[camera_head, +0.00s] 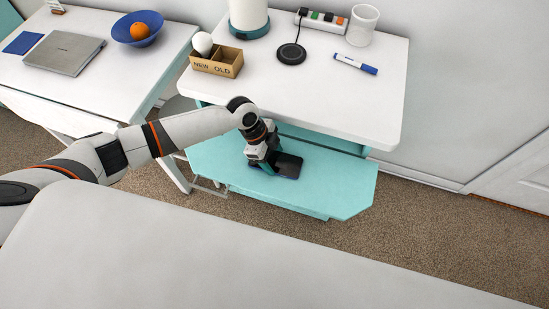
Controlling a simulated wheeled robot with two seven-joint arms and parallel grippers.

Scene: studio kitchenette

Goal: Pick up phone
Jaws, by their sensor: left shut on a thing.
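The phone (289,166) is a dark, flat slab over the teal lower surface (335,185) below the white tabletop. My left gripper (268,166) reaches down from the left and is shut on the phone at its left part. The fingers and wrist hide part of the phone. I cannot tell whether the phone touches the teal surface or is slightly raised. My right gripper is not in view.
The white tabletop (370,105) overhangs behind the gripper. On it are a cardboard box (217,64), a black charging pad (291,54), a marker (355,64), a cup (362,25) and a power strip (322,20). A laptop (65,52) lies on the left table.

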